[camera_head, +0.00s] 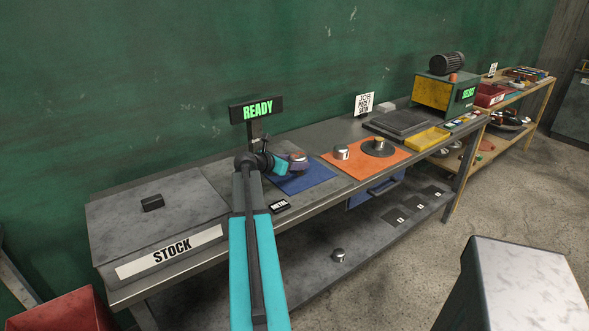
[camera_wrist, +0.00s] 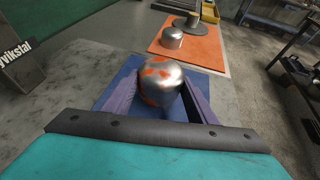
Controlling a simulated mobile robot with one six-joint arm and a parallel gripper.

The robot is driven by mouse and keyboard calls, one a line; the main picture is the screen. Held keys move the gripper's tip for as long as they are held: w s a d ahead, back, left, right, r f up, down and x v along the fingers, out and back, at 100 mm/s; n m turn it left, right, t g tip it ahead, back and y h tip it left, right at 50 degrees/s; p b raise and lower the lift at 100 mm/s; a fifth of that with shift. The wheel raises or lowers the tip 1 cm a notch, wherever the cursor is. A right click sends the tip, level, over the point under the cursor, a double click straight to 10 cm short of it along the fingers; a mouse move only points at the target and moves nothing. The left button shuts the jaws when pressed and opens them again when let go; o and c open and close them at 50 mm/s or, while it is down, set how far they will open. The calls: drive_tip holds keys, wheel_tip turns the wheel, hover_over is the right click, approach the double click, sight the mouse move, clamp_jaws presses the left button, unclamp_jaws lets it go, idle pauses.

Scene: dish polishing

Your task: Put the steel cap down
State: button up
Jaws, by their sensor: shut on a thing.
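My gripper (camera_head: 296,163) is shut on a steel cap (camera_wrist: 162,78), a shiny rounded cap with orange-red patches. In the wrist view the cap sits between the two purple-grey fingers. The cap is over the blue mat (camera_head: 307,182), near its back edge in the head view; I cannot tell whether it touches the mat. The blue mat also shows in the wrist view (camera_wrist: 126,72) around the fingers. A second steel cap (camera_head: 342,152) stands upright on the orange mat (camera_head: 372,171), clear of my gripper.
A grey disc with a knob (camera_head: 379,149) is also on the orange mat. A READY sign (camera_head: 257,109) stands behind my gripper. The STOCK box (camera_head: 165,215) is at left, a METAL label (camera_head: 281,206) in front. Another cap (camera_head: 338,255) is on the lower shelf.

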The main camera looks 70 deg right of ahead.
drive_tip(key=shift+f, duration=1.3)
drive_tip(key=shift+f, duration=0.15)
drive_tip(key=o, duration=1.3)
drive_tip(key=shift+a, duration=0.15)
drive_tip(key=b+v, duration=0.1)
drive_tip(key=v, duration=1.1)
drive_tip(key=shift+b, duration=0.3)
drive_tip(key=shift+s, duration=0.15)
